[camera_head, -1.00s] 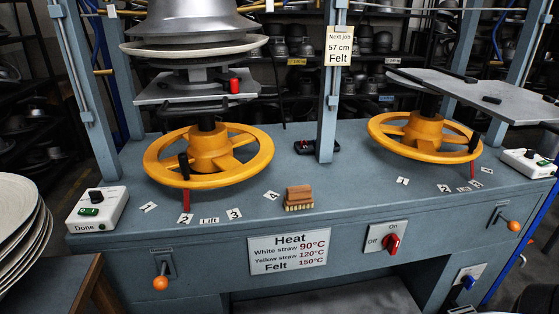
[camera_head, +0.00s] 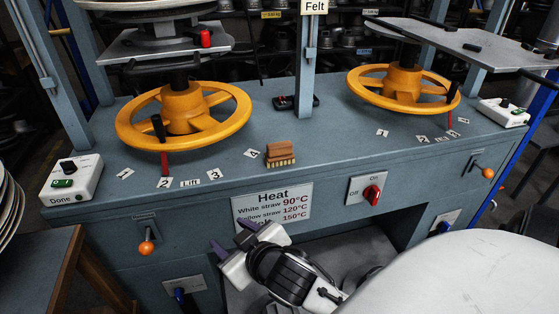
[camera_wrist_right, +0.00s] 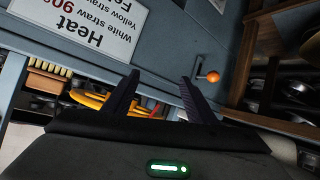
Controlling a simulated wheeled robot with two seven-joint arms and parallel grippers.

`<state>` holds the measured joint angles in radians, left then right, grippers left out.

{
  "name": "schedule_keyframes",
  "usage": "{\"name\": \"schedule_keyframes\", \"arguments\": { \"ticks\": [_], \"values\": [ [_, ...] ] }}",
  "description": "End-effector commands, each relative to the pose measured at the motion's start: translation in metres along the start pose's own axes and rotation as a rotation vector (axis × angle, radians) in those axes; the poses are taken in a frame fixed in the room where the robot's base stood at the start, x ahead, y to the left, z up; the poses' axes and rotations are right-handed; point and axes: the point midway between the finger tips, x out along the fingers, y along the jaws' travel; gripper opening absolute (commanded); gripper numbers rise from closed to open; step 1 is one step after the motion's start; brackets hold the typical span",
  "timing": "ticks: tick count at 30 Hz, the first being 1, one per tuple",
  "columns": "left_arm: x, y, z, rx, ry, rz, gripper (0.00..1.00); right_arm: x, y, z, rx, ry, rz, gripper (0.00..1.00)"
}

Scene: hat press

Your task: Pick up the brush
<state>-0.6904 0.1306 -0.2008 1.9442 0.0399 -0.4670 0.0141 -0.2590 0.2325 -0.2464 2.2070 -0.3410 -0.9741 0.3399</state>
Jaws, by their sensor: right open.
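The brush (camera_head: 281,152) has a brown wooden back and pale bristles. It lies bristles down on the blue-grey press bench (camera_head: 330,145), near its front edge, between the two yellow handwheels. It also shows at the left of the right wrist view (camera_wrist_right: 45,83). My right gripper (camera_head: 231,236) is open and empty, in front of the bench and lower than the brush, by the Heat sign. Its two dark fingers stand apart in the wrist view (camera_wrist_right: 158,95). My left gripper is not in view.
The left handwheel (camera_head: 183,108) and right handwheel (camera_head: 402,87) flank the brush. A small dark item (camera_head: 295,102) lies behind it. The Heat sign (camera_head: 272,205), a red switch (camera_head: 371,195) and an orange-knobbed lever (camera_head: 146,248) are on the front face.

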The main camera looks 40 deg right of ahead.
Motion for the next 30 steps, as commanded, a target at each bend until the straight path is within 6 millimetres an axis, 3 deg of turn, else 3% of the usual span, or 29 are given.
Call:
{"name": "schedule_keyframes", "arguments": {
  "ticks": [3,8,12,15,19,21,23,26,30],
  "values": [
    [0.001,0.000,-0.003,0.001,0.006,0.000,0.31,0.017,0.001,-0.064,-0.020,0.209,0.016,0.52],
    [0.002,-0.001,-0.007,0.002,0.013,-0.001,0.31,0.025,-0.015,-0.160,-0.094,0.542,-0.032,0.52],
    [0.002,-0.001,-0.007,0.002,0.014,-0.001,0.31,0.016,-0.059,-0.243,-0.269,0.865,-0.203,0.52],
    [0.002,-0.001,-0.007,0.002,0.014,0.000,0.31,0.010,-0.098,-0.271,-0.462,1.003,-0.392,0.52],
    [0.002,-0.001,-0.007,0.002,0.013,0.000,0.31,0.023,-0.126,-0.264,-0.756,0.987,-0.651,0.52],
    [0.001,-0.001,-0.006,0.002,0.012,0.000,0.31,0.040,-0.122,-0.247,-0.912,0.879,-0.773,0.52],
    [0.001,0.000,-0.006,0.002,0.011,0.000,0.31,0.059,-0.103,-0.228,-1.030,0.732,-0.855,0.52],
    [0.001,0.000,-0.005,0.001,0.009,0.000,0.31,0.088,-0.040,-0.198,-1.165,0.400,-0.929,0.52],
    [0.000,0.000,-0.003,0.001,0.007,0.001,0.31,0.098,0.082,-0.169,-1.182,-0.115,-0.904,0.52]
  ]
}}
